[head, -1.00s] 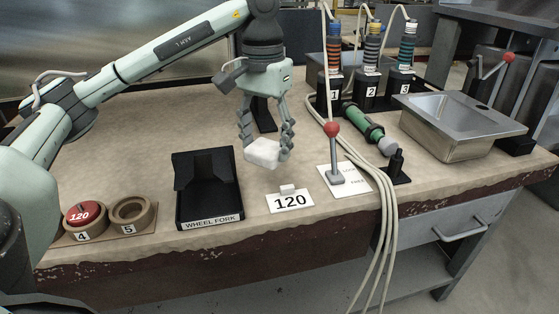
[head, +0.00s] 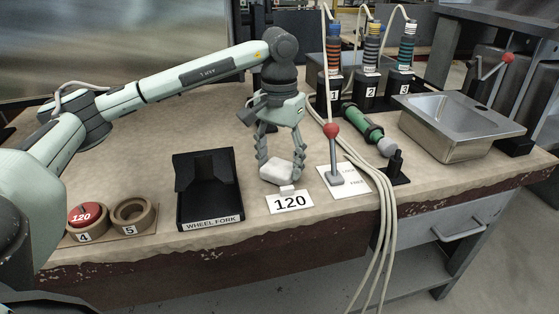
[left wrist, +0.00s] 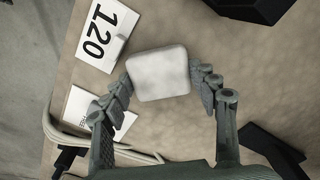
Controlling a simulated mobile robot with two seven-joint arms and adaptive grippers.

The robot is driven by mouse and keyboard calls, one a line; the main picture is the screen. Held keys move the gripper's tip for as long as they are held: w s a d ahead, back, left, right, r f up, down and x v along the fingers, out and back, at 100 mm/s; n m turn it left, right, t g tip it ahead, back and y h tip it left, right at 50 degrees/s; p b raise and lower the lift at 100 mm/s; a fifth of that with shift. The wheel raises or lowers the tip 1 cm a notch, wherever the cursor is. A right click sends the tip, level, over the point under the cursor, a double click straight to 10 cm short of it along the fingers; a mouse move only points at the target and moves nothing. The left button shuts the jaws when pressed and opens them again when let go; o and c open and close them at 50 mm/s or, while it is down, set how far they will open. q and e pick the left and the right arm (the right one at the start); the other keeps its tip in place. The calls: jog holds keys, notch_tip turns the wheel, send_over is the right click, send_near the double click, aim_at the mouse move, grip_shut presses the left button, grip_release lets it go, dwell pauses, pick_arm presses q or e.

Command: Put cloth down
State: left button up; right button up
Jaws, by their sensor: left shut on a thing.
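The cloth is a white, folded, block-like pad (head: 277,172). In the head view it is low over the bench, just behind the "120" card (head: 290,202). It also shows in the left wrist view (left wrist: 159,73), between the fingers. My left gripper (head: 282,166) points down and is shut on the cloth, with a finger on each side. Whether the cloth touches the bench top cannot be told. My right gripper is not in view.
The black "WHEEL FORK" tray (head: 208,222) stands left of the cloth. A red-knobbed lever (head: 334,160) stands close on its right. Cables hang over the front edge. A green tool (head: 361,122) and a metal sink (head: 461,128) are further right. Bare bench lies between tray and card.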

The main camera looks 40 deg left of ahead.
aim_at(280, 166)
pick_arm(q)
jog(key=o, duration=1)
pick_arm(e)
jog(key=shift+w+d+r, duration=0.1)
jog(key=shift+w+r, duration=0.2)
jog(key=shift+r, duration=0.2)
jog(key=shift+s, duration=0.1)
pick_arm(q)
jog(key=shift+r, duration=0.9)
notch_tip(280, 166, up, 10)
jog(key=shift+r+p, duration=0.2)
jog(key=shift+p, duration=0.45)
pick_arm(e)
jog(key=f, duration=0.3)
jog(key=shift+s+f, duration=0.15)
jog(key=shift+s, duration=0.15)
